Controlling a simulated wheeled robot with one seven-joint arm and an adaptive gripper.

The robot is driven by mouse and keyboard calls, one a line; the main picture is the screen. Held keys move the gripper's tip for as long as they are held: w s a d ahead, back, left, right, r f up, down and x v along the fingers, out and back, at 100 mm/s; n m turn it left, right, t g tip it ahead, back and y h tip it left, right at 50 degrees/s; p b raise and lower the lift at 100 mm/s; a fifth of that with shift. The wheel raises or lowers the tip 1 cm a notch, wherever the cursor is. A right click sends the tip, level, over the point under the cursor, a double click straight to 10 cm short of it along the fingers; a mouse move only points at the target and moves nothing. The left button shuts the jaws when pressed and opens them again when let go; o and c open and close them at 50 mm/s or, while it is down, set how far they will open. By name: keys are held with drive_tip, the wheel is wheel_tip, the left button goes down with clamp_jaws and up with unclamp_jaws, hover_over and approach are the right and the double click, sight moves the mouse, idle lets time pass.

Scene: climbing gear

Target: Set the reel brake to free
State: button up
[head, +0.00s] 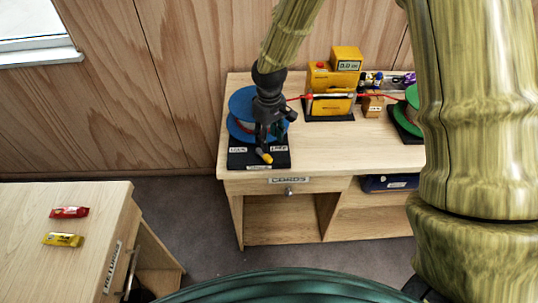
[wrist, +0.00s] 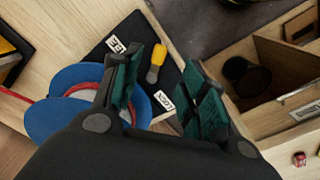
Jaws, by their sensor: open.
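The reel brake lever has a yellow handle (head: 265,156) and sits on a black base (head: 280,164) at the desk's left front. In the wrist view the lever (wrist: 158,57) has a grey end and lies between two white labels. The left label (head: 238,150) in the head view seems to read LOCK, the right one (head: 279,148) FREE. The blue reel (head: 240,105) stands behind the lever, partly hidden by my gripper. My gripper (head: 266,142) is open above the base. In the wrist view the lever shows between its fingers (wrist: 158,72), with no clear contact.
A yellow meter (head: 331,82) reading 0.0 m stands to the right on the desk (head: 345,148), with a red cord running to it. A green reel (head: 409,115) is farther right. A second table (head: 45,220) at lower left holds red and yellow packets.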

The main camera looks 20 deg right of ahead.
sight(269, 158)
drive_tip(key=shift+f+p, duration=1.45)
drive_tip(key=shift+f, duration=3.2)
drive_tip(key=shift+c, duration=0.4)
